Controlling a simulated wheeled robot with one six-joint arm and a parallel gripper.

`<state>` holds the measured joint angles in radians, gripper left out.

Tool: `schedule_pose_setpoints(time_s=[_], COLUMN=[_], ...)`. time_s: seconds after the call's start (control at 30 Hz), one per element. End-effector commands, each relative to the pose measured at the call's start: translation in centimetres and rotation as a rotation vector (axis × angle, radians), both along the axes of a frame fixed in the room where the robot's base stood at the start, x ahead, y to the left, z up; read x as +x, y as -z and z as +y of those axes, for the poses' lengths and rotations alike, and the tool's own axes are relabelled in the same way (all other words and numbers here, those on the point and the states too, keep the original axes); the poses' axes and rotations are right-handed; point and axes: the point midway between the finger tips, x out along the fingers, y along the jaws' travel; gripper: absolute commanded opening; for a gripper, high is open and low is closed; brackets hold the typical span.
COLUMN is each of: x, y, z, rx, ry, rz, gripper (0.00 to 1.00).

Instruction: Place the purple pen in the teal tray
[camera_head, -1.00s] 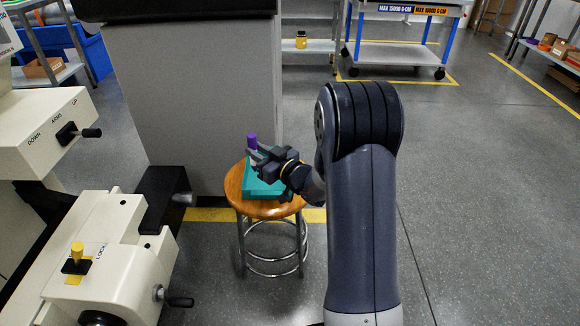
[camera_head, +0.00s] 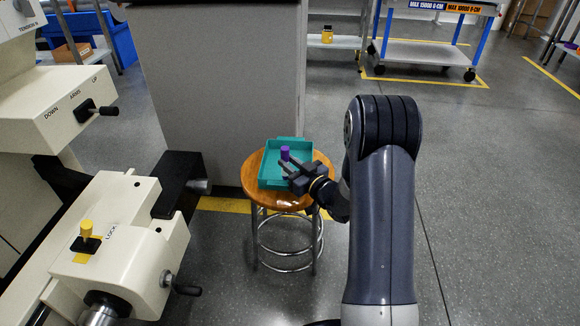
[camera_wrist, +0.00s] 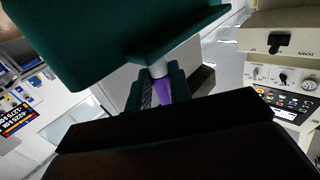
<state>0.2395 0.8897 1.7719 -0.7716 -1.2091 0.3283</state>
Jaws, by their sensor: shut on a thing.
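The purple pen (camera_head: 285,153) stands roughly upright between the fingers of my gripper (camera_head: 284,165), which is shut on it. In the wrist view, the pen (camera_wrist: 164,91) shows between the two fingers (camera_wrist: 155,90), with a pale part above the purple. The teal tray (camera_head: 265,167) is a shallow open box on a round wooden stool. In the head view the pen and fingertips overlap the inside of the tray. I cannot tell whether the pen touches its floor. The dark teal tray (camera_wrist: 110,30) also fills the top of the wrist view.
The wooden stool (camera_head: 259,197) has a metal frame. A grey cabinet (camera_head: 220,90) stands close behind it. A cream machine (camera_head: 110,240) with levers is at left. A blue-legged cart (camera_head: 420,52) stands at the back. The floor at right is clear.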

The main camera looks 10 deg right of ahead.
Motion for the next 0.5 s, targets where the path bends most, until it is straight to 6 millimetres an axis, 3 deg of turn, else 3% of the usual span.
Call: schedule_pose_setpoints(time_s=[0.3, 0.33, 0.5], x=[0.01, 0.01, -0.01], y=[0.34, 0.16, 0.12], z=[0.0, 0.0, 0.01], rx=[0.0, 0.0, 0.0], ry=[0.0, 0.0, 0.0], rz=[-0.001, -0.001, -0.001], gripper=[0.04, 0.22, 0.36])
